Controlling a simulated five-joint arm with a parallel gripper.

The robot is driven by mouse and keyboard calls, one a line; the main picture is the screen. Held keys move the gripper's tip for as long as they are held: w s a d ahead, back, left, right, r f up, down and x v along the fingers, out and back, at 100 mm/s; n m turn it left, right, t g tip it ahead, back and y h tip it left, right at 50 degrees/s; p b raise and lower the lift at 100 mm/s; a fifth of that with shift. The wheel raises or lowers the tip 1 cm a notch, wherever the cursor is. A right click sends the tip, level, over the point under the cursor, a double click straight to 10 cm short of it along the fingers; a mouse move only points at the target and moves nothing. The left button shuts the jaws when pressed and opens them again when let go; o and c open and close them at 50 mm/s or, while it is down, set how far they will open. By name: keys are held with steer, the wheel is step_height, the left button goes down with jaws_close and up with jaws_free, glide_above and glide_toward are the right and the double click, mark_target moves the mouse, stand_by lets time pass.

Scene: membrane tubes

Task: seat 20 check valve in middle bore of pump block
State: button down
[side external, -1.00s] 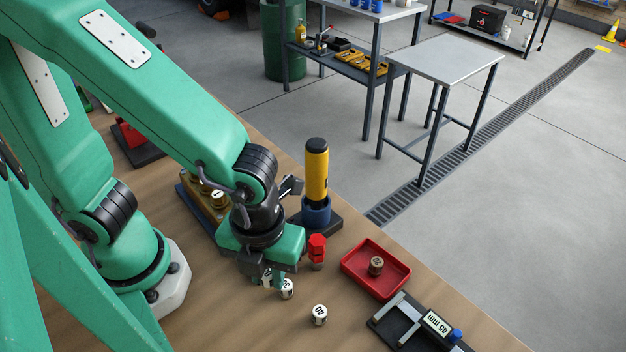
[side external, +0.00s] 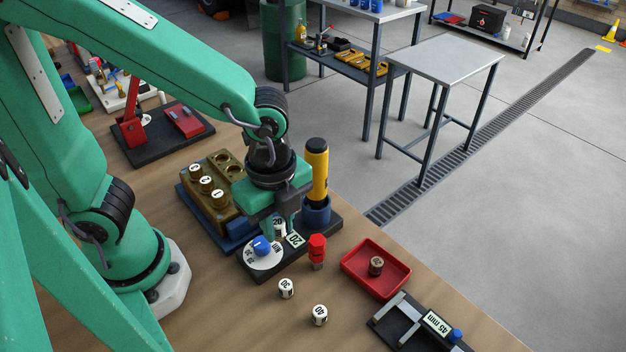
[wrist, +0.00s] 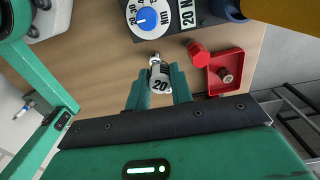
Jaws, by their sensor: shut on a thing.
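My gripper (side external: 284,232) is shut on the white check valve marked 20 (side external: 278,226) and holds it above the dial base. The brass pump block (side external: 232,207) stands on a blue base to the left of my gripper. Its near row carries white numbered discs, its far row shows open round bores. My wrist hides part of its right end.
A dial base (side external: 262,256) with a 20 Nm plate and a yellow driver (side external: 316,172) stand close by. A red-capped part (side external: 317,250), valves marked 30 (side external: 286,288) and 40 (side external: 320,315), and a red tray (side external: 362,285) lie right and nearer.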

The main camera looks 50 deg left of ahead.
steer(key=w+a+r+n, duration=0.3)
steer(key=w+a+n, duration=0.4)
steer(key=w+n, duration=0.2)
steer(key=w+a+r+n, duration=0.3)
steer(key=w+a+n, duration=0.5)
steer(key=w+n, duration=0.1)
steer(key=shift+w, duration=0.25)
steer(key=shift+a, duration=0.15)
steer(key=s+a+f, duration=0.1)
steer(key=s+a, duration=0.3)
steer(key=s, duration=0.3)
steer(key=s+a+f, duration=0.1)
steer(key=s+a, duration=0.3)
steer(key=s, duration=0.3)
steer(key=shift+f+n, duration=0.35)
steer(key=shift+n, duration=0.05)
steer(key=shift+s+f, duration=0.1)
steer(key=shift+f, duration=0.1)
steer(key=shift+f, duration=2.7)
steer(key=shift+f, duration=0.85)
